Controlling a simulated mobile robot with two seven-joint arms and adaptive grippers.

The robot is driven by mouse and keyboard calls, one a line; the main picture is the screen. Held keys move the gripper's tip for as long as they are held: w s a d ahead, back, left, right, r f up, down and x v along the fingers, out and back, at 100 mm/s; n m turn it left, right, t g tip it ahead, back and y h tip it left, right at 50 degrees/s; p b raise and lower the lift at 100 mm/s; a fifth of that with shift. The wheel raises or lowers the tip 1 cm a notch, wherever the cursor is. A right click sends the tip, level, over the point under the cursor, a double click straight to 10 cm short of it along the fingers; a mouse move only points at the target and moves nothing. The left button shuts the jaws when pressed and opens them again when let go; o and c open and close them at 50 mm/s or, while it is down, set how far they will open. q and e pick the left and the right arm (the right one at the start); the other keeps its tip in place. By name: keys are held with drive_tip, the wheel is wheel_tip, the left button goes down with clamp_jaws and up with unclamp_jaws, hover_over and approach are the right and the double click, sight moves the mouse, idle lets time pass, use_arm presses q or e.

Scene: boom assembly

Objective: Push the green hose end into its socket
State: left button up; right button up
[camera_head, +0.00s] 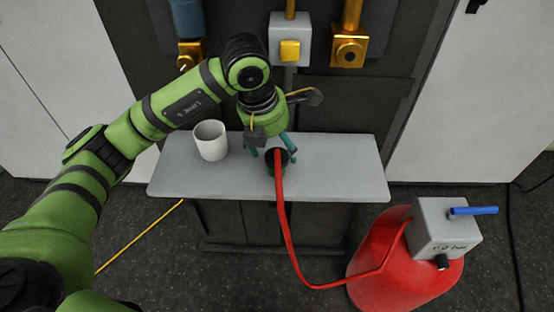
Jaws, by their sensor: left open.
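The red hose (283,215) runs from the red tank up to the grey bench top. I cannot clearly make out the socket. My right gripper is not in view.
A white cup (210,140) stands on the left of the grey bench (340,170). The bench's right side is clear. The red tank (395,270) carries a grey box (440,228) with a blue handle (474,211). Gold fittings (349,50) and a yellow-buttoned box (290,50) hang behind.

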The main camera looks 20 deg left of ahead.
sight(277, 151)
use_arm(q)
drive_tip(key=x, duration=0.3)
drive_tip(key=p+x, duration=0.1)
drive_tip(key=shift+s+f, duration=0.25)
drive_tip(key=shift+f, duration=0.05)
drive_tip(key=shift+w+d+f, duration=0.1)
drive_tip(key=shift+f, duration=0.2)
drive_tip(key=c, duration=1.1)
